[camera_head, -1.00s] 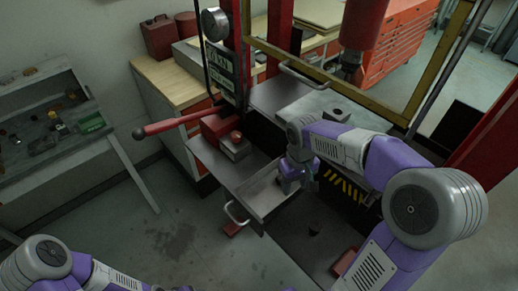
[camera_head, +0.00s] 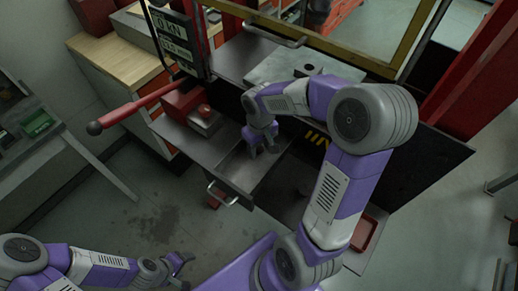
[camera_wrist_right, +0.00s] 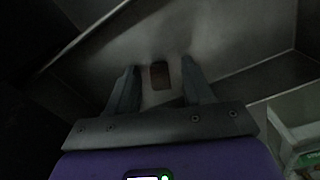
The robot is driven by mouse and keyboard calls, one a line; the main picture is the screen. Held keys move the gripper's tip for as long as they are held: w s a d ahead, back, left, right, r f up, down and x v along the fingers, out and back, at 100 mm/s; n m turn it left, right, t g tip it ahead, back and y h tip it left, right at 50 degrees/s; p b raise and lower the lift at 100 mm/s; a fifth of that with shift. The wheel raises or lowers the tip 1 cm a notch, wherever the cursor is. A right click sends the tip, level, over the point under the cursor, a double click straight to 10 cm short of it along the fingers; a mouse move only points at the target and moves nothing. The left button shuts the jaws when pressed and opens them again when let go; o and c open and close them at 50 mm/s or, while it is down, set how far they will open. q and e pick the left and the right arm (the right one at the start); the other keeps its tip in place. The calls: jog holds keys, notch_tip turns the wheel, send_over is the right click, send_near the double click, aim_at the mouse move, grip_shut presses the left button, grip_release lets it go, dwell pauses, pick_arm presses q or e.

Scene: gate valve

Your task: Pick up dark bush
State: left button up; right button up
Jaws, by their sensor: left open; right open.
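My right gripper (camera_head: 263,148) is open over the open metal drawer (camera_head: 240,172) of the press. In the right wrist view the right gripper (camera_wrist_right: 159,75) points at the grey metal drawer floor, its two fingers spread. A small dark, brownish piece (camera_wrist_right: 160,76), likely the dark bush, shows between the fingertips. The fingers do not visibly touch it. In the head view the bush cannot be made out; the gripper and drawer wall cover that spot. My left gripper (camera_head: 182,268) is open and empty at the bottom left, over the floor.
A yellow frame (camera_head: 330,50) stands behind my right arm. A grey bench (camera_head: 35,145) with a green box (camera_head: 38,124) is at the left. The floor between is free.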

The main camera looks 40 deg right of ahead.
grip_shut()
jog(key=shift+r, duration=0.15)
dwell(0.4)
